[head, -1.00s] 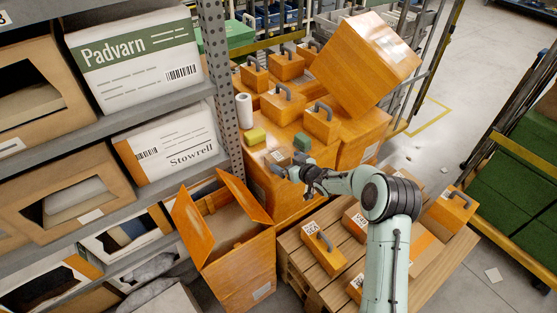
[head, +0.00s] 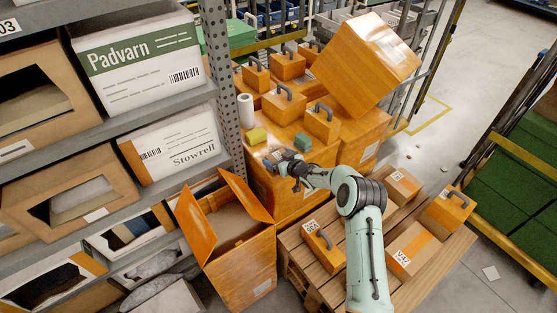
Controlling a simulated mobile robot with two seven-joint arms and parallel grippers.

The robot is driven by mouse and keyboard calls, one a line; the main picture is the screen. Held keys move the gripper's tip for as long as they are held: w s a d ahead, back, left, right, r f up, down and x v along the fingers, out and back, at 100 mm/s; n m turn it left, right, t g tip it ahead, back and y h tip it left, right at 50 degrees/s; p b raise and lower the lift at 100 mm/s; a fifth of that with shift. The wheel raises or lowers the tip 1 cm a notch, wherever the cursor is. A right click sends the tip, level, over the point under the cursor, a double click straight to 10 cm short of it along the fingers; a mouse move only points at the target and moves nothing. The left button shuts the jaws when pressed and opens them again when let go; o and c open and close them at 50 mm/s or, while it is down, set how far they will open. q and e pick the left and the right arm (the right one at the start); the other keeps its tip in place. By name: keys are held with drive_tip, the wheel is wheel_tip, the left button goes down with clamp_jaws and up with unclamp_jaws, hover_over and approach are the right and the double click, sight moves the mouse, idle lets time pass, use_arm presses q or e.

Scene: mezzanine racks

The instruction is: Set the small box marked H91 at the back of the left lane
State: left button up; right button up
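My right gripper (head: 272,164) reaches over the front of a large orange box (head: 296,205), close to a pale label on its top. It is small and dark here; I cannot tell whether its fingers are open or hold anything. Several small orange boxes with grey handles, such as one (head: 283,104) and another (head: 322,122), stand behind it on the large boxes. I cannot read H91 on any label. The left lane cannot be made out. My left gripper is out of view.
A yellow block (head: 257,136), a green block (head: 302,142) and a white roll (head: 245,110) stand near the gripper. A big orange box (head: 366,63) sits tilted behind. An open orange box (head: 240,265) stands front left, beside the shelf rack (head: 229,85).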

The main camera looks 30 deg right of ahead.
sight(278, 156)
drive_tip(key=c, duration=0.5)
drive_tip(key=shift+r, duration=0.1)
drive_tip(key=shift+c, duration=0.2)
